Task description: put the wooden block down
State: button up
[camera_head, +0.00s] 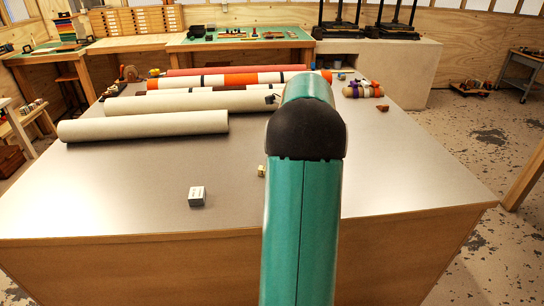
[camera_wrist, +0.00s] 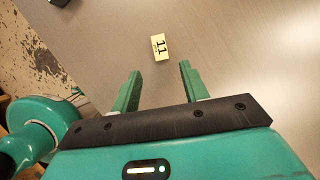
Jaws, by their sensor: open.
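A small pale yellow wooden block (camera_wrist: 160,47) marked "11" lies on the grey tabletop in the wrist view. It sits just beyond my gripper's fingertips, roughly centred between them, and appears apart from both. My gripper (camera_wrist: 158,72) is open with nothing between its green fingers. In the head view a small yellowish block (camera_head: 261,171), seemingly the same one, shows at the left edge of my arm, partly covered by it. My gripper is hidden behind my arm in that view.
Long rolls, including a cream roll (camera_head: 145,126) and an orange-and-white roll (camera_head: 250,79), lie across the back. Small coloured rolls (camera_head: 363,90) lie at the right back. The right side of the tabletop (camera_head: 410,170) is clear.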

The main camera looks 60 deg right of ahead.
jog(key=w+a+r+n, duration=0.1)
jog(key=a+r+n, duration=0.25)
jog(key=a, duration=0.55)
jog(key=w+a+r+n, duration=0.2)
jog(key=a+n, duration=0.3)
jog(key=a, duration=0.4)
jog(key=w+a+r+n, duration=0.1)
jog(key=a+r+n, duration=0.3)
jog(key=a, duration=0.5)
jog(key=s+a+f+n, duration=0.1)
jog(key=s+a+n, duration=0.3)
jog(key=a+n, duration=0.2)
jog(key=s+a+f+n+t+h, duration=0.1)
jog(key=s+a+f+n, duration=0.1)
jog(key=s+a+n, duration=0.3)
jog(key=s+a+f+n, duration=0.2)
jog(key=s+a+n, duration=0.2)
jog(key=a+n, duration=0.4)
jog(key=a, duration=0.4)
jog(key=shift+s+n, duration=0.2)
jog(key=shift+n, duration=0.15)
jog(key=shift+a+f, duration=0.1)
